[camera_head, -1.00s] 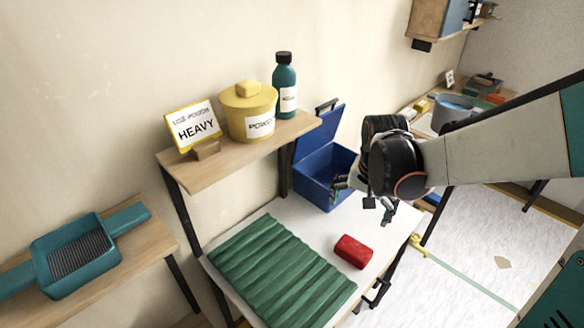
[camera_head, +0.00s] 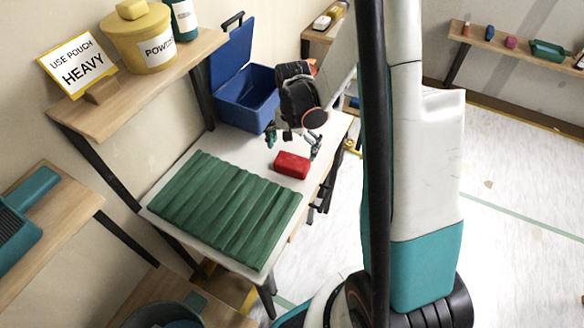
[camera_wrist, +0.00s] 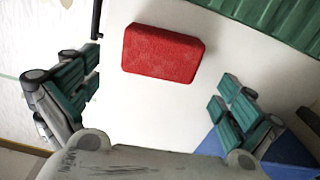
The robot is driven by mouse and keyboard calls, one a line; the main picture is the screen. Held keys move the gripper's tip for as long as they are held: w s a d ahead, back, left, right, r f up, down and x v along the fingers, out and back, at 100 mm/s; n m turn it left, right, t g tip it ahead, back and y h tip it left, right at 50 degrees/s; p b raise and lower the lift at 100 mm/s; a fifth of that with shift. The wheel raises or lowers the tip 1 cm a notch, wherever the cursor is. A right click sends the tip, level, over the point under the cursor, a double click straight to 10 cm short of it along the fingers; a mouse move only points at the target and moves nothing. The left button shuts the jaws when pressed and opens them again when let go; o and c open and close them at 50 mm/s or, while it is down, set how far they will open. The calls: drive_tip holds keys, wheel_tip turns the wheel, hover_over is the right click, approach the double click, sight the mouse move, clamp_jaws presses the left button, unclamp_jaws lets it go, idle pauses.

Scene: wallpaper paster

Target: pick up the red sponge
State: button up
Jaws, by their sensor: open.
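The red sponge (camera_head: 292,165) lies flat on the white table top, beside the green ribbed mat. It also shows in the wrist view (camera_wrist: 162,53), ahead of and between the spread fingers, a little above the picture's middle. My gripper (camera_head: 293,144) is open and empty above the table, just behind and over the sponge in the head view. In the wrist view my gripper (camera_wrist: 160,98) has its teal finger pads wide apart, one on each side, not touching the sponge. The sponge is fully visible there.
The green ribbed mat (camera_head: 226,208) covers the table's near left part. An open blue box (camera_head: 247,97) stands at the table's back. A wooden shelf (camera_head: 130,90) above holds a yellow tub (camera_head: 140,42), a sign (camera_head: 77,65) and a bottle. Bare white table surrounds the sponge.

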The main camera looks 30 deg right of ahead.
sight(293, 160)
drive_tip(key=shift+w+d+f+b, duration=0.15)
drive_tip(key=shift+f+b, duration=0.55)
drive_tip(key=shift+f, duration=1)
drive_tip(key=shift+w+f+b, duration=0.2)
drive_tip(key=shift+f+b, duration=0.5)
drive_tip(key=shift+f, duration=1)
drive_tip(key=shift+r, duration=0.1)
drive_tip(key=shift+c, duration=0.6)
drive_tip(key=c, duration=0.6)
